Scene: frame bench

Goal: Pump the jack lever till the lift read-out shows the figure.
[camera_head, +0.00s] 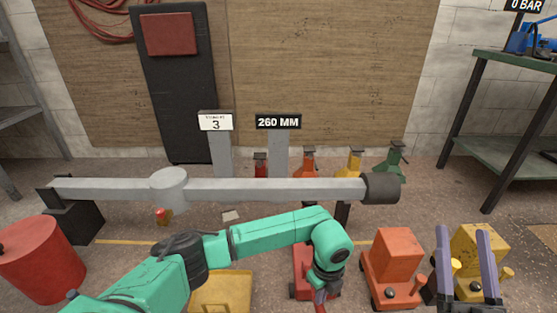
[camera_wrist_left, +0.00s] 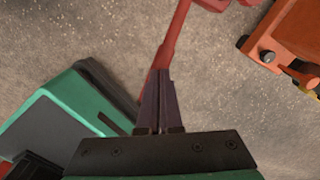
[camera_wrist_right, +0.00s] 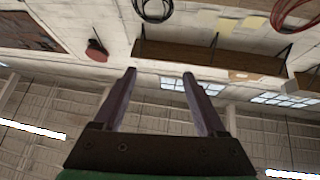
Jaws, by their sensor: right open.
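The red jack (camera_head: 302,257) stands on the floor in the middle, partly hidden by my left arm. Its red lever (camera_wrist_left: 178,35) runs down to my left gripper (camera_wrist_left: 163,78), whose two fingers are close together on it. In the head view the left gripper (camera_head: 321,292) is low beside the jack, mostly hidden by its own wrist. The lift read-out (camera_head: 278,122) shows 260 MM. A white card (camera_head: 215,122) left of it shows a 3; its small print is unreadable. My right gripper (camera_head: 464,230) is open and empty, pointing up at the right; its spread fingers show in the right wrist view (camera_wrist_right: 158,74).
A long grey beam (camera_head: 270,190) crosses behind my left arm. An orange jack (camera_head: 398,253) and a yellow jack (camera_head: 478,246) stand to the right. Several coloured stands, one green (camera_head: 392,162), are behind. A red drum (camera_head: 40,262) is left; a green bench (camera_head: 515,80) is right.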

